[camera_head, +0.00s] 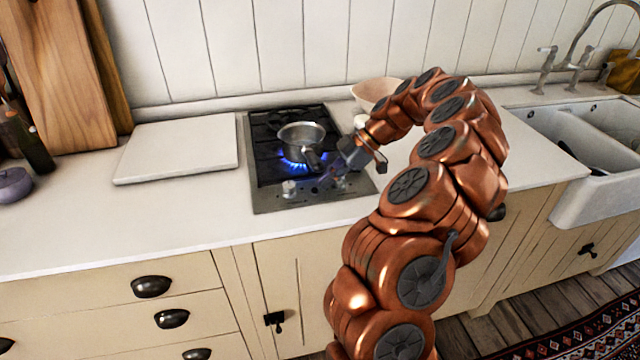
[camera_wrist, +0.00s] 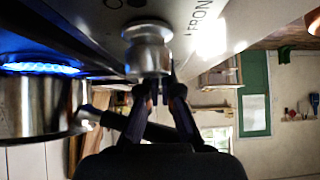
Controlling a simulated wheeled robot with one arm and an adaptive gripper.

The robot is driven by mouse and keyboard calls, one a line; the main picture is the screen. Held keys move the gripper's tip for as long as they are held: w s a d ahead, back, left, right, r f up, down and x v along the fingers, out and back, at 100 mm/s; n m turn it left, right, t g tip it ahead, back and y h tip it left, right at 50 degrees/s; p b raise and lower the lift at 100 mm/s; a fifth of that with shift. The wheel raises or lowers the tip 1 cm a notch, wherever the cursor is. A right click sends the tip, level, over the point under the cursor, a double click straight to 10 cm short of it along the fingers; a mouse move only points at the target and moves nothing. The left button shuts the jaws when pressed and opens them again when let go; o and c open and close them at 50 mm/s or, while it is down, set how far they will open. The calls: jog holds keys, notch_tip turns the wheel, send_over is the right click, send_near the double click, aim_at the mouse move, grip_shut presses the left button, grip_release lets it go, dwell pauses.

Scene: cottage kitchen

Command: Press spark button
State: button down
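The gas hob (camera_head: 268,204) is set in the counter, with a blue flame (camera_head: 296,166) under a metal pot (camera_head: 302,131). Its steel front strip carries a metal knob (camera_head: 289,188) at left. In the wrist view, a round metal knob (camera_wrist: 147,48) stands just beyond my fingertips (camera_wrist: 161,88). The tips are close together; whether they meet is unclear. I cannot clearly make out the spark button. The pot (camera_wrist: 35,105) and flame (camera_wrist: 40,68) show at left there.
The pot's dark handle (camera_head: 312,158) points forward, close to my gripper. A white board (camera_head: 178,148) lies left of the hob, with clear counter in front. A bowl (camera_head: 372,92) stands behind my arm, and a white sink (camera_head: 600,118) is at right.

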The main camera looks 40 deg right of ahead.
jog(key=v, duration=0.4)
jog(key=shift+d+r, duration=0.2)
jog(key=shift+v, duration=0.8)
jog(key=shift+a+r, duration=0.15)
jog(key=shift+s, duration=0.1)
